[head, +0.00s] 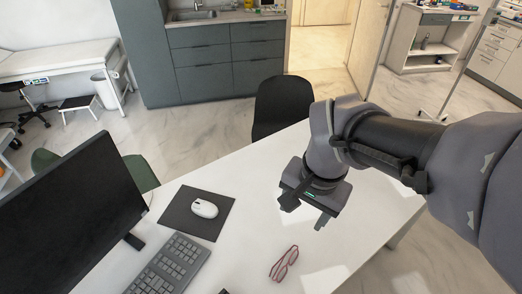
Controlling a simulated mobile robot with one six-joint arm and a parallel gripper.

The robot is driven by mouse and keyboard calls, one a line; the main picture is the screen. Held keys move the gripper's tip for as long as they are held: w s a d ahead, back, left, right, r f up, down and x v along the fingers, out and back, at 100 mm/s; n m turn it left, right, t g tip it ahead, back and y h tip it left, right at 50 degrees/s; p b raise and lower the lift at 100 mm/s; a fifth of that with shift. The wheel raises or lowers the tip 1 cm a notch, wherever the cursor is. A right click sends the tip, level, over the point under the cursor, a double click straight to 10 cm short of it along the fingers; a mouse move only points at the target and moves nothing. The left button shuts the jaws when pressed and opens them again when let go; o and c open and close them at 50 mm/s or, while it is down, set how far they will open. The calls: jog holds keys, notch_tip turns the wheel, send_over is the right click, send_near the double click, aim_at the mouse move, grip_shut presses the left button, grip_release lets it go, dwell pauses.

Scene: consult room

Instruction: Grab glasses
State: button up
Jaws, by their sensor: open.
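A pair of glasses with a thin reddish frame (284,263) lies on the white desk (240,240), near the bottom middle of the head view. My gripper (304,217) hangs above the desk, up and slightly right of the glasses in the picture. Its two fingers are apart, with nothing between them. It does not touch the glasses. Its exact height over the desk is hard to tell.
A white mouse (204,208) on a dark pad (180,214), a grey keyboard (170,266) and a black monitor (70,220) stand left of the glasses. A black chair (283,103) is at the desk's far edge. The desk around the glasses is mostly clear.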

jog(key=w+a+f+g+h+p, duration=0.2)
jog(key=w+a+f+g+p, duration=0.1)
jog(key=w+a+f, duration=0.3)
jog(key=m+h+p, duration=0.1)
jog(key=h+p, duration=0.1)
send_near(280, 263)
jog(key=f+b, duration=0.1)
jog(key=b, duration=0.1)
jog(key=f+g+b, duration=0.1)
jog(key=b, duration=0.1)
jog(key=shift+w+d+f, duration=0.2)
jog(key=shift+d+f, duration=0.05)
jog(key=shift+f, duration=0.15)
jog(key=b+x, duration=0.2)
jog(key=x, duration=0.3)
jog(key=shift+s+d+f, duration=0.15)
jog(key=shift+d+f, duration=0.05)
jog(key=shift+f, duration=0.05)
jog(key=shift+r, duration=0.1)
grip_shut()
